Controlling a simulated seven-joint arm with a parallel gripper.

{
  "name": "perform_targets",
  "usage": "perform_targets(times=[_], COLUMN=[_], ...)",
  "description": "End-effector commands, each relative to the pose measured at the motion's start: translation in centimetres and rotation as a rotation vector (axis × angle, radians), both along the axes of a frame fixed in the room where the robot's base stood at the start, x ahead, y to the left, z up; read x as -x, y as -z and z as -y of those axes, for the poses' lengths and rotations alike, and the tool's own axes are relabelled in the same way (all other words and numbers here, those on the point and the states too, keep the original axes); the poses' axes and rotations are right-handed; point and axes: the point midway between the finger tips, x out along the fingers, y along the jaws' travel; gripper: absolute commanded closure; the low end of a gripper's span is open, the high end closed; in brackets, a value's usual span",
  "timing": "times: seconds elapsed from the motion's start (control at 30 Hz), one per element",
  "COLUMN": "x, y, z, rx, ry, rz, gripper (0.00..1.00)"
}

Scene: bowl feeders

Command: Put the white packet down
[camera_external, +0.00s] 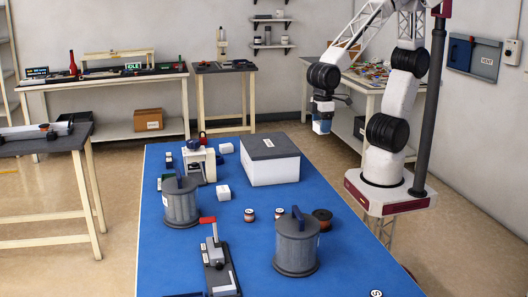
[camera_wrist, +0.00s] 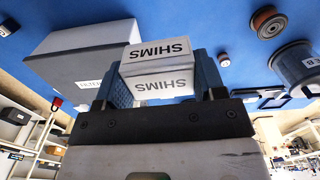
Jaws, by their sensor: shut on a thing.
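The white packet (camera_wrist: 157,84), a small box marked SHIMS, is in the wrist view between the blue-padded fingers of my gripper (camera_wrist: 160,72). My gripper is shut on it, with a finger on each side. In the external view my gripper (camera_external: 322,112) hangs down beyond the right back part of the blue table (camera_external: 345,210), and the packet (camera_external: 321,127) shows small below it. It looks held in the air, clear of any surface. The fingertips are too small to make out there.
A large white box with a grey lid (camera_external: 271,172) stands at the table's back. Two lidded grey canisters (camera_external: 181,204) (camera_external: 297,248), a brown spool (camera_external: 323,215), small jars (camera_external: 249,215), a small white box (camera_external: 223,192) and a red-handled clamp (camera_external: 217,257) stand nearer. The right front table is mostly clear.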

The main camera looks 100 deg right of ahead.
Motion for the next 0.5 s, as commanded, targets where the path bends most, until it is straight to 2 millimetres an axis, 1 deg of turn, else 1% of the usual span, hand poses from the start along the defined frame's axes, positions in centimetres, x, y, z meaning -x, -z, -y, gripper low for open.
perform_targets(times=[0.2,0.5], x=[-1.1,-2.2], y=[0.0,0.0], z=[2.9,7.1], rx=[0.0,0.0], ry=[0.073,0.174], rz=[0.001,0.001], gripper=[0.64,0.64])
